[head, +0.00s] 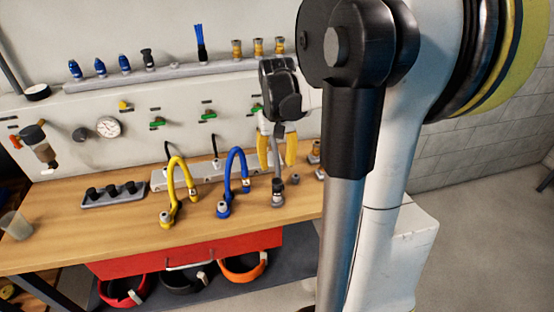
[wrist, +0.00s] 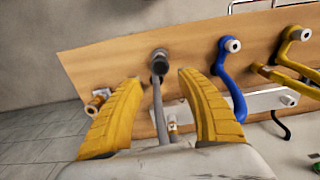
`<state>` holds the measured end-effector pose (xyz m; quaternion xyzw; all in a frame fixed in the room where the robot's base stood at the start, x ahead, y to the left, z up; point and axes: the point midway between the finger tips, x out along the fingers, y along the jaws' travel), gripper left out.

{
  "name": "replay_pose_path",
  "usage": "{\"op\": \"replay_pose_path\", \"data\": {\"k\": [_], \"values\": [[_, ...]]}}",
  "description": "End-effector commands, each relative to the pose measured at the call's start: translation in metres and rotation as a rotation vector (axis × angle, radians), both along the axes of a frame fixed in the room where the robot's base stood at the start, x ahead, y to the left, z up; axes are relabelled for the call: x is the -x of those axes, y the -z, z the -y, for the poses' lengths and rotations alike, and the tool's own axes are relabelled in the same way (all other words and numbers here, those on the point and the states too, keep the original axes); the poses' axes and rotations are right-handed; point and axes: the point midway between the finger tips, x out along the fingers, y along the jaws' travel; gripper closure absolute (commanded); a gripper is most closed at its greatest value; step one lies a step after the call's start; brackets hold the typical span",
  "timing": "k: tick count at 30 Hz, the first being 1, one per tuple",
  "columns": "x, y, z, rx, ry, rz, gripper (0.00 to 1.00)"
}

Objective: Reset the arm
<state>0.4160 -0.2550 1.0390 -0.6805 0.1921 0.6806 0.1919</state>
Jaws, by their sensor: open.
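My gripper (head: 277,150) hangs over the right part of the workbench, with its two yellow fingers pointing down and spread apart. In the wrist view the open fingers (wrist: 158,78) have a grey hose (wrist: 160,110) showing in the gap between them. Its dark round end (wrist: 159,62) is near the fingertips in that picture. Neither finger visibly touches it. In the head view the grey hose end (head: 278,191) shows below the fingers, and the rest is hidden behind the gripper.
A blue hose (head: 239,159) and a yellow hose (head: 171,185) arch over the wooden bench (head: 130,230) left of my gripper. A dark tray (head: 114,196) lies farther left. A shelf (head: 180,74) with several brushes and fittings runs along the wall. Brass fittings (head: 315,152) stand to the right.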

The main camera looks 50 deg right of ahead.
Motion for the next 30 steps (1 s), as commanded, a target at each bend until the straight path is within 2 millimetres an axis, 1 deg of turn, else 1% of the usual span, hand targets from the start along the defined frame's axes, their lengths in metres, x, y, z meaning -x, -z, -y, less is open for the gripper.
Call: {"op": "replay_pose_path", "data": {"k": [2, 5, 21, 23, 26, 29, 30], "values": [[0.000, -0.006, 0.000, 0.000, 0.000, 0.000, 0.54], [0.000, -0.009, 0.000, 0.000, 0.000, 0.000, 0.54], [0.000, -0.009, 0.000, 0.000, 0.000, 0.000, 0.54], [0.000, -0.010, -0.003, 0.003, -0.005, 0.004, 0.54], [-0.001, -0.018, -0.020, 0.018, -0.036, 0.030, 0.54], [-0.001, -0.031, -0.056, 0.053, -0.102, 0.092, 0.54], [0.000, -0.038, -0.074, 0.071, -0.137, 0.127, 0.54]]}}
